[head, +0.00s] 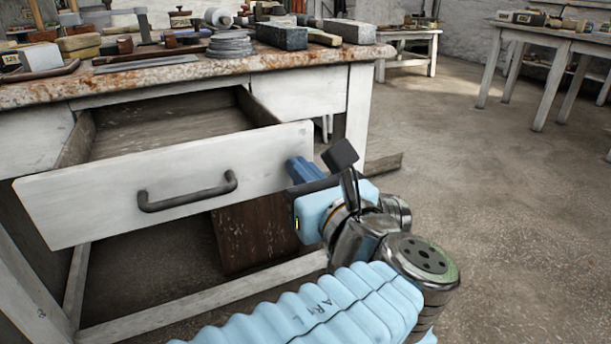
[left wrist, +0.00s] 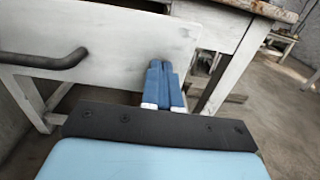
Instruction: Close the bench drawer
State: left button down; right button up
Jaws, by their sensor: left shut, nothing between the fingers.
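The bench drawer (head: 100,190) is pulled out of the bench, with a white front panel and a dark bar handle (head: 187,193). Its inside looks empty where I can see it. My left gripper (head: 298,172) is at the right end of the drawer front, right of the handle. In the left wrist view the blue fingers (left wrist: 163,75) are shut together with nothing between them. Their tips are at or very near the white drawer front (left wrist: 120,45); I cannot tell if they touch. The handle also shows at the left there (left wrist: 45,60). My right gripper is not in view.
The worn bench top (head: 140,72) carries stone blocks (head: 282,36), stacked discs (head: 230,45) and several tools. A white bench leg (head: 358,110) stands right of the drawer. Other tables (head: 560,40) stand at the back right. The floor at the right is clear.

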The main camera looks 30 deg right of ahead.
aim_at(247, 124)
pick_arm(q)
jog(key=shift+w, duration=0.3)
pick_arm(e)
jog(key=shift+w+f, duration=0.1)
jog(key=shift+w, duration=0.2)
pick_arm(q)
jog(key=w+p, duration=0.8)
jog(key=w, duration=1.7)
jog(key=shift+r+p, duration=0.1)
jog(key=shift+p, duration=0.25)
jog(key=shift+w, duration=0.25)
jog(key=shift+w+a+r, duration=0.1)
jog(key=shift+a+r, duration=0.05)
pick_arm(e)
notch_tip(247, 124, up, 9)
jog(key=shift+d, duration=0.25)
pick_arm(q)
jog(key=shift+a+r, duration=0.1)
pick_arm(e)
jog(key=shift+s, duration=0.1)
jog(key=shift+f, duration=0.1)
